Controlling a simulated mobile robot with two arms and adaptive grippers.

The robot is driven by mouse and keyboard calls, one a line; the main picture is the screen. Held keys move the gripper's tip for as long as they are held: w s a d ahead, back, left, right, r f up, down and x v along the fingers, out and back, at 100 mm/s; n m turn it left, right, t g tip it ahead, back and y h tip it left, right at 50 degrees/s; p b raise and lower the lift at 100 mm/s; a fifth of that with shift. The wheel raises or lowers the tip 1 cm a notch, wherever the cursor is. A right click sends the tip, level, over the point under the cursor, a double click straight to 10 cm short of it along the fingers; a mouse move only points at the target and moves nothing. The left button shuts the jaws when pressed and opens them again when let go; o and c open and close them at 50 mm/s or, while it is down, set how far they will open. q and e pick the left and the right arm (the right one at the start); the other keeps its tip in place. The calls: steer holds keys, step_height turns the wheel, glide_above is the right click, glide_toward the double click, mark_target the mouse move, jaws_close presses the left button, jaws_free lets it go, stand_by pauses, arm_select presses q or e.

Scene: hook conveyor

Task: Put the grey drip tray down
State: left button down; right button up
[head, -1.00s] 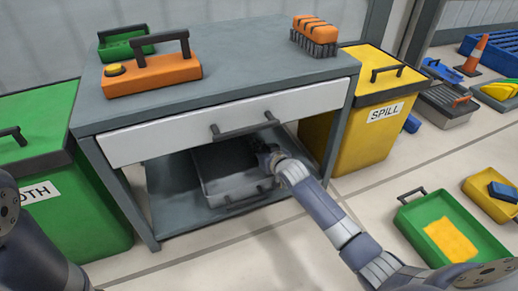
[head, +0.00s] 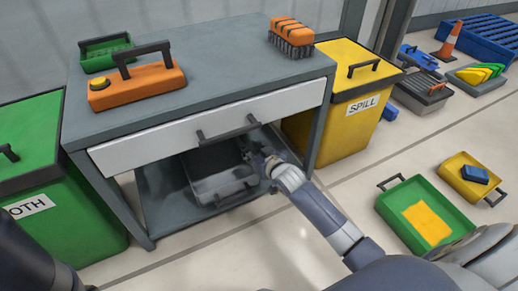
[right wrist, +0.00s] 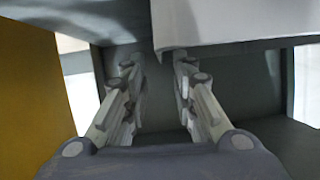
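The grey drip tray (head: 222,187) is under the workbench, over the lower shelf (head: 160,205), with its dark handle at the front. I cannot tell if its whole base touches the shelf. My right gripper (head: 262,160) reaches in at the tray's right side. In the right wrist view the light grey tray (right wrist: 245,22) fills the upper right, its corner just beyond the fingertips. The right gripper (right wrist: 157,64) has its fingers apart, with a clear gap and nothing visibly clamped. Only a dark part of my left arm shows; its gripper is out of view.
The bench's white drawer (head: 160,145) hangs right above the tray. A yellow SPILL bin (head: 335,130) stands to the right and a green bin (head: 70,200) to the left. A green tray (head: 455,215) lies on the floor at right.

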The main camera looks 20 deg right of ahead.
steer(key=p+v, duration=0.2)
steer(key=v, duration=0.3)
steer(key=shift+s+r+p, duration=0.1)
steer(key=shift+s+p, duration=0.2)
steer(key=shift+p, duration=0.1)
